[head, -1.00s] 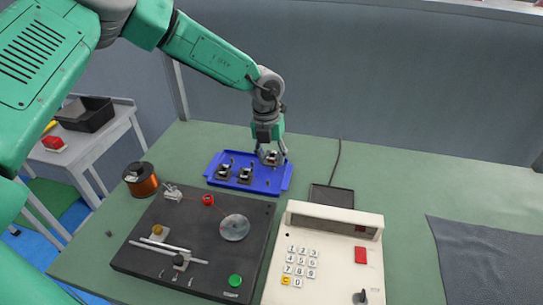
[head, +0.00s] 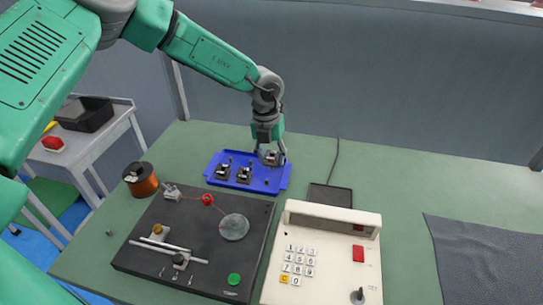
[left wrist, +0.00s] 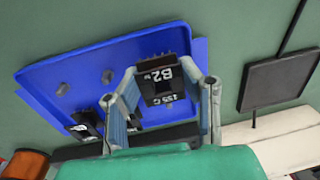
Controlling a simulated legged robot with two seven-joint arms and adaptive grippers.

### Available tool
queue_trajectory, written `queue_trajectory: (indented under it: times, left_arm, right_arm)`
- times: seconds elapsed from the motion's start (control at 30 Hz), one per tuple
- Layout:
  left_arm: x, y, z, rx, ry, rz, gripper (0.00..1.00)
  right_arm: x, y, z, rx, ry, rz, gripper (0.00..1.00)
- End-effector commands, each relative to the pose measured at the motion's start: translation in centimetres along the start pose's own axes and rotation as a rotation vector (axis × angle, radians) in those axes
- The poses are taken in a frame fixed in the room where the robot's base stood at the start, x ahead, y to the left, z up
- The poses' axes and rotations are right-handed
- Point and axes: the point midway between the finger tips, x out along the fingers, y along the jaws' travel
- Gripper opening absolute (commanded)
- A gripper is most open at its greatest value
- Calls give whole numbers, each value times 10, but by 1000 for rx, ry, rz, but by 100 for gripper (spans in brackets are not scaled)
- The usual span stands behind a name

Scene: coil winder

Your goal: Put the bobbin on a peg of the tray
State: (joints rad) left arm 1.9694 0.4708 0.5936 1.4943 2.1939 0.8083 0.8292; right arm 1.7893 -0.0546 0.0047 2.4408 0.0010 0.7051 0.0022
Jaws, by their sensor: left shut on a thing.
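The blue tray (head: 213,162) lies on the green bench near the back wall. Two dark bobbins, one at the left (head: 222,172) and one beside it (head: 244,174), sit on its near side. My left gripper (head: 270,157) is over the tray's right part, pointing down. It is shut on a black bobbin marked B2 and 155 C (left wrist: 160,82), with a finger on each side. In the left wrist view, bare grey pegs (left wrist: 107,75) rise from the tray (left wrist: 45,80). The held bobbin covers the tray below it, so I cannot tell whether it touches. My right gripper is out of view.
A black winding board (head: 150,245) with a clear disc and a green button stands in front of the tray. A copper wire spool (head: 140,178) is at its left. A cream keypad console (head: 325,230) and a dark pad (head: 330,196) stand to the right. The bench's right back is clear.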

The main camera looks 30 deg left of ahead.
Motion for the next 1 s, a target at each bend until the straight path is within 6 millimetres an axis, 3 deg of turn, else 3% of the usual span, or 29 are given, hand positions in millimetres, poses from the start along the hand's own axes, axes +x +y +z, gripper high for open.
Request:
queue_trajectory:
  times: [0.97, 1.0]
  left_arm:
    - [20, 2, 0, 0, 0, 0, 17]
    - [20, 2, 0, 0, -1, 0, 46]
  right_arm:
    - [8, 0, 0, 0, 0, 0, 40]
    - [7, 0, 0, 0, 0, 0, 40]
